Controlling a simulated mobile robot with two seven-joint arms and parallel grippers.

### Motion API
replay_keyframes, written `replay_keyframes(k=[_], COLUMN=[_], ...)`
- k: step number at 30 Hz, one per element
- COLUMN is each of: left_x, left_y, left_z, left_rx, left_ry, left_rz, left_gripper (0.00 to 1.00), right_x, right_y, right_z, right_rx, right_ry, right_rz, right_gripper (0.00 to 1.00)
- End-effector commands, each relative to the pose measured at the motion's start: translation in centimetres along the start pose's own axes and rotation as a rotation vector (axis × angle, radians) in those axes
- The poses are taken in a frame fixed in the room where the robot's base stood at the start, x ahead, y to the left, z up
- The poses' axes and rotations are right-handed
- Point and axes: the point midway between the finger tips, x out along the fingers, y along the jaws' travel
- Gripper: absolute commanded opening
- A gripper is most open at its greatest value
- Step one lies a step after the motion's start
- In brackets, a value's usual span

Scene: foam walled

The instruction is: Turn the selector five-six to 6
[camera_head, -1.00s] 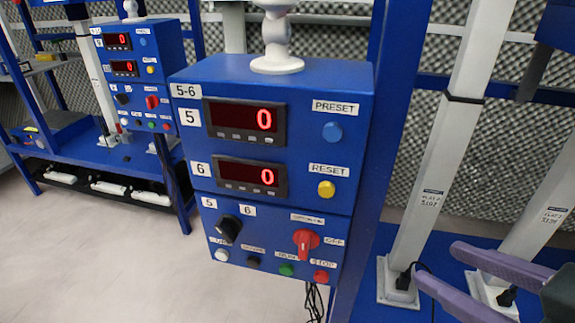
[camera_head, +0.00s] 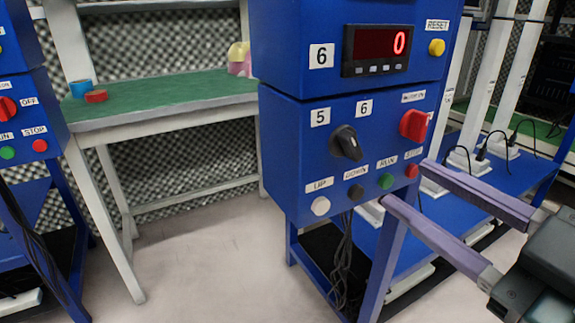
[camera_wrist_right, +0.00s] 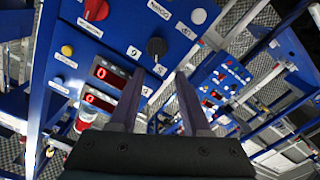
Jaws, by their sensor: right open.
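The selector is a black knob (camera_head: 347,143) on the lower blue panel, below the labels 5 (camera_head: 320,116) and 6 (camera_head: 365,106). I cannot tell for sure which label its pointer faces. The knob also shows in the right wrist view (camera_wrist_right: 157,46), just beyond the fingertips and between their lines. My right gripper (camera_head: 407,184) is open and empty, its purple fingers reaching in from the right. In the head view, its tips overlap the panel's lower right corner, right of and below the knob. My left gripper is not in view.
A red rotary switch (camera_head: 414,124) sits right of the knob. White (camera_head: 320,206), black (camera_head: 355,191), green (camera_head: 386,181) and red (camera_head: 412,171) buttons line the panel's bottom. A green-topped table (camera_head: 170,97) stands behind at left, and another blue cabinet (camera_head: 30,110) at far left.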

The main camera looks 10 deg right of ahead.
Motion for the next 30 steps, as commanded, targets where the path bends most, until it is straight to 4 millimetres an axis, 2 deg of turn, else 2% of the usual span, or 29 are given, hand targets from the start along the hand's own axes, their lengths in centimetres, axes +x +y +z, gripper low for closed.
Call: replay_keyframes(k=[5, 18, 24, 30], left_x=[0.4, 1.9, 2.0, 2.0], left_y=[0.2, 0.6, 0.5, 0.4], left_z=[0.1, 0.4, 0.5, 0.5], left_rx=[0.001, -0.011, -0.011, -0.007], left_ry=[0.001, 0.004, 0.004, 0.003], left_rz=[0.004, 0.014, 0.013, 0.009], left_gripper=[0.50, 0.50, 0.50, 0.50], right_x=[1.4, 8.6, 9.8, 9.9], right_y=[0.1, 0.0, 0.0, 0.0], right_z=[0.0, 0.1, 0.0, 0.0], right_rx=[-0.002, -0.001, -0.001, -0.001], right_ry=[0.006, 0.004, 0.002, 0.002], right_rz=[0.006, 0.005, 0.002, 0.002], right_gripper=[0.47, 0.47, 0.47, 0.47])
